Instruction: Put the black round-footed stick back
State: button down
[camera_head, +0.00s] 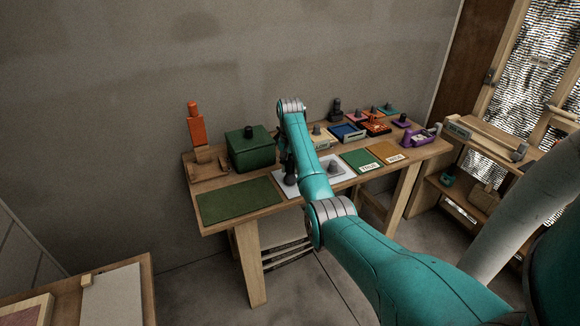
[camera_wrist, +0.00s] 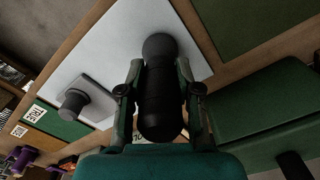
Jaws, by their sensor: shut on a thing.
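The black round-footed stick (camera_wrist: 160,100) is between the two fingers of my gripper (camera_wrist: 160,95), which is shut on it. Its round dark foot (camera_wrist: 159,45) points away from the wrist, over the white board (camera_wrist: 110,45). I cannot tell whether the foot touches the board. In the head view the stick (camera_head: 289,168) shows as a dark shape over the left part of the white board (camera_head: 341,175), partly hidden by my arm.
A green box (camera_head: 249,150) with a black knob stands behind left of the board. A dark green mat (camera_head: 240,200) lies at the table's front left. Green (camera_head: 361,160) and orange cards lie to the right. An orange-handled tool (camera_head: 196,125) stands at the far left.

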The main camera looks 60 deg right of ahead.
jog(key=shift+f, duration=0.4)
jog(key=c, duration=0.7)
grip_release()
jog(key=shift+r, duration=3.7)
